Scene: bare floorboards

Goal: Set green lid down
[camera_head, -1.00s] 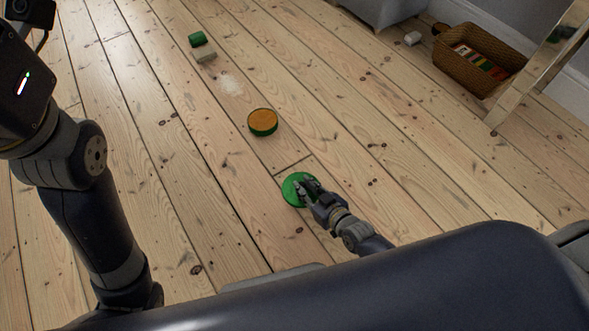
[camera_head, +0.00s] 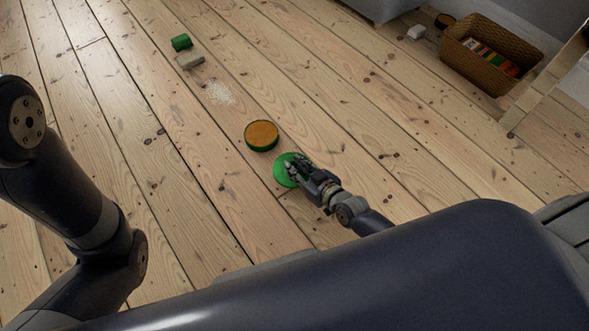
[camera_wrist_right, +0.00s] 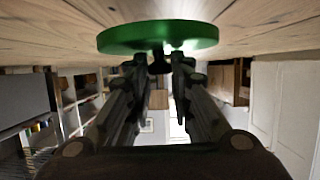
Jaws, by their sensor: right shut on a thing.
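The green lid (camera_head: 284,174) is a flat round disc near the middle of the head view. My right gripper (camera_head: 294,168) is shut on it, and its fingers cover part of the lid. In the right wrist view the lid (camera_wrist_right: 158,37) spans the top, at the fingertips of my right gripper (camera_wrist_right: 160,62), close to the floorboards; I cannot tell whether it touches them. A round green tin with an orange-brown top (camera_head: 261,136) stands on the floor just beyond the lid. My left arm shows at the left, but its gripper is out of view.
A green block (camera_head: 181,42), a beige block (camera_head: 190,62) and a whitish patch of specks (camera_head: 219,92) are on the floor beyond the tin. A wicker basket (camera_head: 480,70) and a small white object (camera_head: 416,33) are at the upper right.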

